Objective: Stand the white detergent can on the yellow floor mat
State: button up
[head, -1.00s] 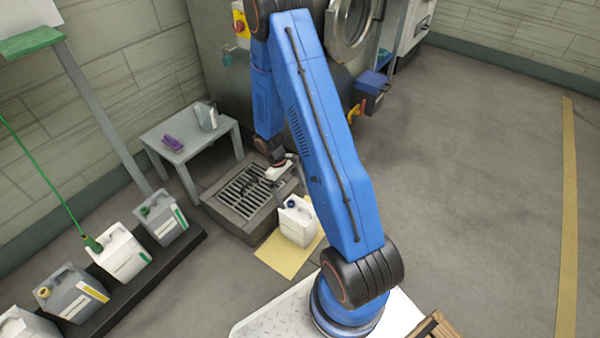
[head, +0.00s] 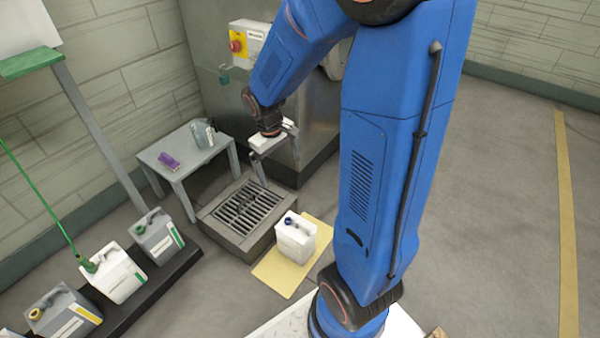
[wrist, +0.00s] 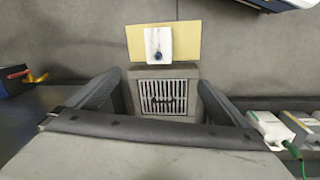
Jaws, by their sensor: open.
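The white detergent can (head: 296,241) stands upright on the yellow floor mat (head: 276,273), with a dark blue cap on top. My gripper (head: 277,170) is open and empty, raised above the drain area and clear of the can. Its two dark fingers stand apart in the wrist view, with nothing between them in their grasp.
A floor drain with a grate (head: 243,209) lies beside the mat. A small grey table (head: 181,159) holds a grey can (head: 203,133) and a purple item (head: 168,160). Several cans stand on a dark plinth (head: 150,306) at left. Floor at right is clear.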

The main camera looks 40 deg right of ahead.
jog(key=s+a+r+t, duration=0.2)
jog(key=s+a+r, duration=0.1)
jog(key=s+r, duration=0.5)
jog(key=s+a+r+m+t+y, duration=0.1)
jog(key=s+a+r+t, duration=0.1)
jog(key=s+r, duration=0.6)
jog(key=s+a, duration=0.1)
jog(key=s, duration=0.3)
jog(key=shift+s+a+r+m+t, duration=0.15)
jog(key=shift+a+r+m+t, duration=0.15)
jog(key=shift+r+t, duration=0.1)
dwell(0.4)
